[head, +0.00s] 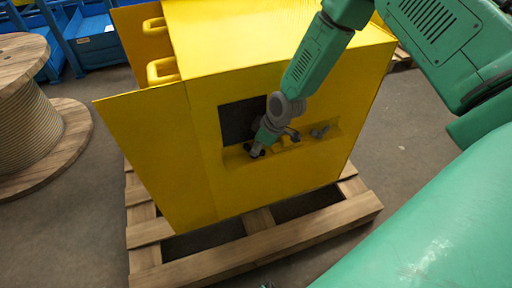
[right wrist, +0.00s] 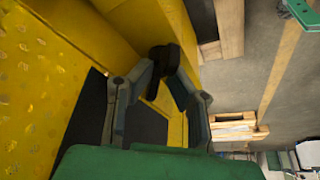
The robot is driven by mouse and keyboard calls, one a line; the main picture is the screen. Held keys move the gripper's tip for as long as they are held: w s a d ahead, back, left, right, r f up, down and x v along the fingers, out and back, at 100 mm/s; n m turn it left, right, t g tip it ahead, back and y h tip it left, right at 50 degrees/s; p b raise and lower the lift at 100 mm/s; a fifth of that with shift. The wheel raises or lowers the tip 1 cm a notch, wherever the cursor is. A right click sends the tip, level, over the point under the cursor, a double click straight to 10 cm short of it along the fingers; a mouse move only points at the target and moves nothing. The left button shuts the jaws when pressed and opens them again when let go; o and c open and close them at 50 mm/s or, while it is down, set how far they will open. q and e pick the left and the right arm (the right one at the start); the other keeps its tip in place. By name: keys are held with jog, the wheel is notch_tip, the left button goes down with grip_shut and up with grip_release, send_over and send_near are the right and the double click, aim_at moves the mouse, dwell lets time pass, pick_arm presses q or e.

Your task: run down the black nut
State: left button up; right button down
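The yellow housing (head: 270,180) has a dark opening (head: 238,122) with a recessed ledge on its front face. My right gripper (head: 258,148) reaches down to the ledge at the opening's lower edge. A small black part, which looks like the black nut (head: 256,151), is at its fingertips. In the right wrist view the two fingers (right wrist: 163,76) converge on this black nut (right wrist: 164,58) and look shut on it. Whether the nut sits on a thread is hidden. My left gripper is not in view.
Small grey and yellow parts (head: 319,131) lie on the ledge right of the gripper. The housing stands on a wooden pallet (head: 270,248). A cable reel (head: 35,115) stands at left, blue bins (head: 92,30) behind. The grey floor between is free.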

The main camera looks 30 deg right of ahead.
dwell(0.3)
jog(key=m+h+p, duration=0.1)
jog(key=m+p, duration=0.1)
jog(key=m, duration=0.1)
jog(key=shift+a+r+m+t, duration=0.1)
jog(key=shift+r+m+t, duration=0.05)
jog(key=shift+m+t, duration=0.2)
jog(key=m+h+p, duration=0.1)
jog(key=m+p, duration=0.1)
jog(key=m, duration=0.1)
jog(key=shift+a+m+t+h, duration=0.1)
jog(key=shift+m+t+h, duration=0.15)
jog(key=shift+h, duration=0.15)
jog(key=m+h+p, duration=0.1)
jog(key=m, duration=0.2)
jog(key=shift+a, duration=0.1)
jog(key=shift+w+a+m+g+h, duration=0.15)
jog(key=shift+m+h, duration=0.25)
jog(key=shift+m, duration=0.7)
jog(key=shift+s+d+m+g+h, duration=0.1)
jog(key=shift+m+g+h, duration=0.25)
jog(key=shift+m, duration=0.75)
jog(key=shift+w, duration=0.1)
jog(key=c, duration=1.8)
grip_release()
